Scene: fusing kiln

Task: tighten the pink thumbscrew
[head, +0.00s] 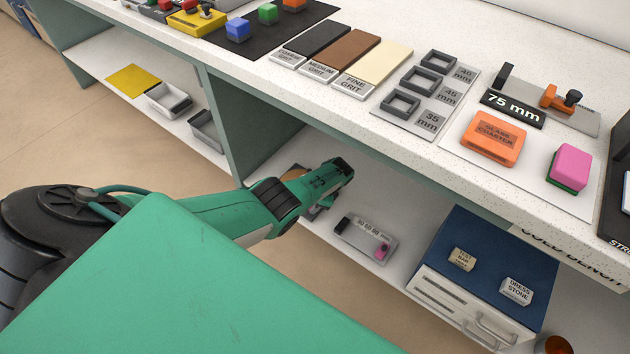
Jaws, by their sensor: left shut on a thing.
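The pink thumbscrew (381,252) is at the right end of a small grey plate (363,242) on the lower shelf. The plate has a black block (343,224) at its left end and a printed label that is too small to read. My left gripper (318,208) points down under the end of my green arm, to the left of the plate and apart from the thumbscrew. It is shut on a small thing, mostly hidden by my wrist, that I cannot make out. My right gripper is not in view.
A blue-topped drawer unit (500,255) with two small stones stands right of the plate. The worktop (400,150) overhangs the shelf behind. On the worktop are an orange block (494,138) and a pink block (570,165).

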